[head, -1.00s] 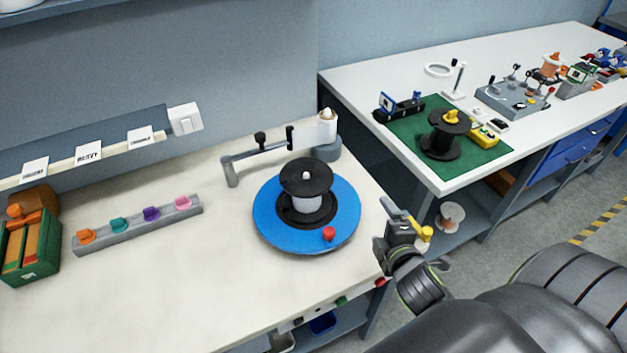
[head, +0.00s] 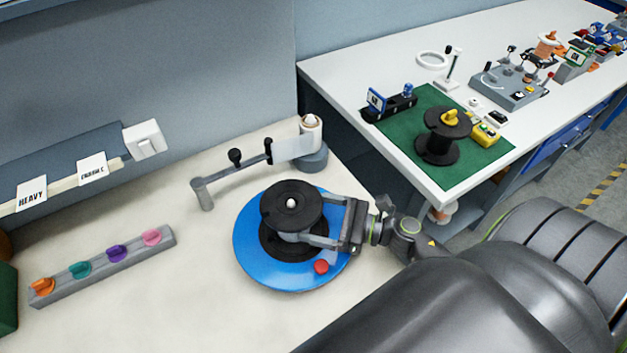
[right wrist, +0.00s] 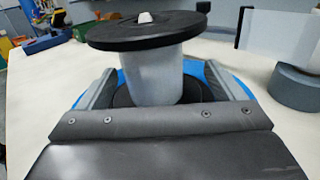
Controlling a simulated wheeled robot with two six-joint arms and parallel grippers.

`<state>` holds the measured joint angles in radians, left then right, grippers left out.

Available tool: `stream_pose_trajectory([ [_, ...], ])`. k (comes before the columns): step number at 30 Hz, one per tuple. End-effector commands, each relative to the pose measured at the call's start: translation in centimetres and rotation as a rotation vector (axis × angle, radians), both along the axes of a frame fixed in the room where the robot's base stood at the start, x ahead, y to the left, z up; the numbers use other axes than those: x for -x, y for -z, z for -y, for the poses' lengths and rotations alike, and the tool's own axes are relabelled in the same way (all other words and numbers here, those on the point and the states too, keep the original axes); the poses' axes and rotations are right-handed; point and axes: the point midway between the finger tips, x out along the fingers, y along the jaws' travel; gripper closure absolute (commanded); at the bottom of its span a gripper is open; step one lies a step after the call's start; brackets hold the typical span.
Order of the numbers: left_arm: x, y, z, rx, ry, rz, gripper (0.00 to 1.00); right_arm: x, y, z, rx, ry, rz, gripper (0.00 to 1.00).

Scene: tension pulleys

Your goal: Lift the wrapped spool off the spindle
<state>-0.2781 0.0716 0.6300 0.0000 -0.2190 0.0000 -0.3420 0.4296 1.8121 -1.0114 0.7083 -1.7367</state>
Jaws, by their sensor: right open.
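The wrapped spool (head: 291,204) has black flanges and a pale wrapped core. It stands upright on the blue turntable (head: 252,262), with the white spindle tip (head: 291,202) showing through its top. My right gripper (head: 308,222) is open, its fingers at the height of the core, below the top flange. In the right wrist view the spool's core (right wrist: 155,75) stands between the two open fingers (right wrist: 160,90), with gaps visible at both sides. The far part of the core is hidden. My left gripper is out of view.
A grey arm with a white roll (head: 311,130) stands behind the turntable. A red knob (head: 321,267) sits on the turntable's front. A grey rack (head: 105,265) with coloured pegs lies left. Another black spool (head: 440,140) stands on a green mat (head: 408,123) on the right bench.

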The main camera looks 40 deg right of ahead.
Motion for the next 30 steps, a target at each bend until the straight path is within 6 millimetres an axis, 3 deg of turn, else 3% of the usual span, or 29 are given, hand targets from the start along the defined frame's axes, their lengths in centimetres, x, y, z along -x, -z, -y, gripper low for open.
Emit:
stream_pose_trajectory([
  [4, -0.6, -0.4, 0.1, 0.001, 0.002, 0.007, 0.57, -0.2, 0.0, -0.4, 0.013, -0.014, 0.006, 0.12],
  [10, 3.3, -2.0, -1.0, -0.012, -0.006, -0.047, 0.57, -2.2, -0.4, -2.2, 0.010, -0.012, 0.007, 0.12],
  [14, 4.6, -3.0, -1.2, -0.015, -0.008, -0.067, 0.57, -3.7, -0.3, -3.5, 0.008, -0.012, 0.006, 0.12],
  [17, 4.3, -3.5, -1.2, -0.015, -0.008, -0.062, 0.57, -4.6, -0.2, -4.3, 0.009, -0.012, 0.005, 0.12],
  [24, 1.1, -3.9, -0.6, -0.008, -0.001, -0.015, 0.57, -5.4, 0.2, -5.1, 0.011, -0.013, 0.004, 0.12],
  [30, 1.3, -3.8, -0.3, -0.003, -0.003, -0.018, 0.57, -5.4, 0.2, -5.1, 0.012, -0.012, 0.004, 0.12],
])
